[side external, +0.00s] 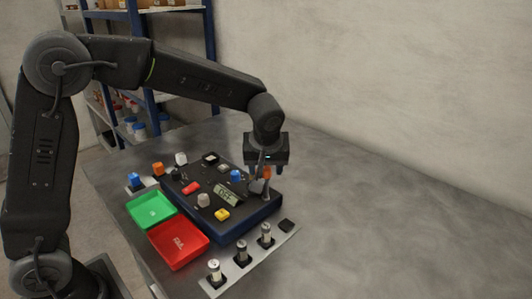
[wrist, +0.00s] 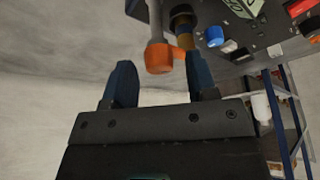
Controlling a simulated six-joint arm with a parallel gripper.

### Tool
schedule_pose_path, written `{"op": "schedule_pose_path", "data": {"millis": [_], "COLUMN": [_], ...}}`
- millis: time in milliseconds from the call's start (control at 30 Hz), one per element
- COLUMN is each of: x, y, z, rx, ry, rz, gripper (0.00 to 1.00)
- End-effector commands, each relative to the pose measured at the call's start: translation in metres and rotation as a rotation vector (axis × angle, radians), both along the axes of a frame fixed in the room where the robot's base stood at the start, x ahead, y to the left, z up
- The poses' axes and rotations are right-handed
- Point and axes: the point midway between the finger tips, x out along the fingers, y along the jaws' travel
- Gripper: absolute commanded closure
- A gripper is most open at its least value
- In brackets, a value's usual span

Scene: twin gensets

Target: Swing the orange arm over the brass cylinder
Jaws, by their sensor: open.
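The orange arm (wrist: 159,57) shows in the wrist view as a rounded orange end below a grey rod, with a short orange part reaching right. A brass-coloured cylinder (wrist: 184,42) with a dark collar stands just right of it, partly hidden by my right finger. My gripper (wrist: 162,75) is open, its two blue fingers on either side of the orange end; I cannot tell whether they touch it. In the side external view my gripper (side external: 262,178) points down at the far right part of the dark panel, where a bit of orange (side external: 267,171) shows; the cylinder is not clear there.
The dark panel box (side external: 240,228) carries several coloured knobs and a display (side external: 227,195). A green tray (side external: 151,208) and a red tray (side external: 178,245) lie at its left. Several small metal cylinders stand on a strip (side external: 252,258) in front. The table at right is clear.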

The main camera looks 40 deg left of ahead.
Motion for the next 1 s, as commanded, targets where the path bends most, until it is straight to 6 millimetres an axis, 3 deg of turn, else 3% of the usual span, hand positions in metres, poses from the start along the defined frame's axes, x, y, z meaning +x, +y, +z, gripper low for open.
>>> {"op": "schedule_pose_path", "data": {"millis": [600, 1000], "x": [-0.031, -0.035], "y": [-0.033, -0.037], "z": [0.109, 0.123], "rx": [-0.001, -0.001], "ry": [-0.004, -0.001], "rz": [-0.002, 0.0], "gripper": [0.48, 0.48]}}
